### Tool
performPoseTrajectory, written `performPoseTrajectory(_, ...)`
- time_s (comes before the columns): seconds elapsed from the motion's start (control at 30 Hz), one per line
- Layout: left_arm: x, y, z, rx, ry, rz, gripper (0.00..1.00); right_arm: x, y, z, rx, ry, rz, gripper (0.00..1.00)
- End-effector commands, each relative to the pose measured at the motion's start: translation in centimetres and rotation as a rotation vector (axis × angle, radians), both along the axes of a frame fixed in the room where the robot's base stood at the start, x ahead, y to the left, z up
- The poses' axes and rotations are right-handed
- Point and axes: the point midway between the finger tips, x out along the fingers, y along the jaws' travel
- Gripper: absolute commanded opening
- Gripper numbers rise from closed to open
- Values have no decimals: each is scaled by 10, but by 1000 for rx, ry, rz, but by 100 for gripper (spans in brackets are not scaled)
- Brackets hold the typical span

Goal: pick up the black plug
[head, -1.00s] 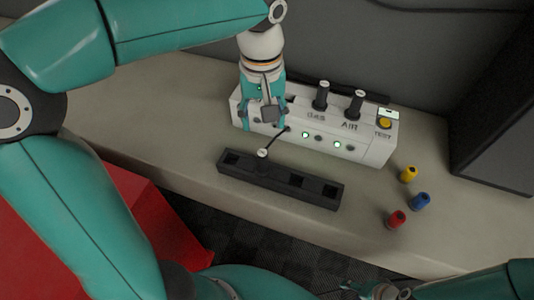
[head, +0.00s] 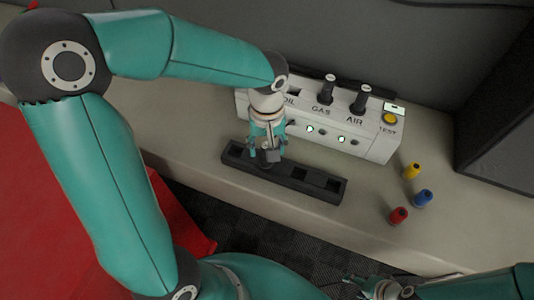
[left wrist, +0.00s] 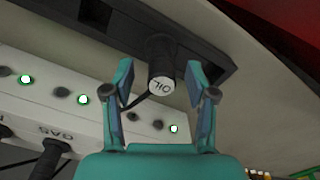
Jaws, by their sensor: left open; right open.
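A black plug with a white cap marked OIL (left wrist: 160,86) stands in the black slotted rack (head: 215,173) on the bench. In the left wrist view it lies between the two fingers of my left gripper (left wrist: 163,92), with gaps at both sides. A thin black cable runs from near it towards the white panel. In the head view my left gripper (head: 267,155) is open above the rack's left part and largely hides this plug. My right gripper (head: 378,291) is open at the bottom edge, partly cut off, away from the plug.
Behind the rack stands a white panel (head: 378,150) with lights, a yellow TEST button (head: 390,118) and black plugs at GAS (head: 328,88) and AIR (head: 361,98). Yellow (head: 412,171), blue (head: 424,197) and red (head: 399,215) pieces stand on the right. A dark cabinet (head: 500,130) is at far right.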

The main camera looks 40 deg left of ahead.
Motion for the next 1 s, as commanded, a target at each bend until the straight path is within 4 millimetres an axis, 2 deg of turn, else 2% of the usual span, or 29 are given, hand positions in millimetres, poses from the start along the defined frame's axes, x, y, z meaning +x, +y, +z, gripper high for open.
performPoseTrajectory(0.07, -2, 1, -11, 1, 7, 0, 57, 0, 0, 6, 0, 0, 0, 52)
performPoseTrajectory(0.2, -1, 0, -28, 0, 4, 0, 57, 0, 0, 6, 0, 0, 0, 52)
performPoseTrajectory(0.5, 0, 0, -32, 0, 0, 1, 55, 0, 0, 6, 0, 0, 0, 52)
performPoseTrajectory(0.8, -1, 0, -32, -1, 1, 2, 5, 0, 0, 6, 0, 0, 0, 52)
performPoseTrajectory(0.83, -1, 0, -32, -1, 1, 2, 2, 0, 0, 6, 0, 0, 0, 52)
performPoseTrajectory(1.0, -1, 0, -32, 0, 0, 2, 2, 0, 0, 6, 0, 0, 0, 52)
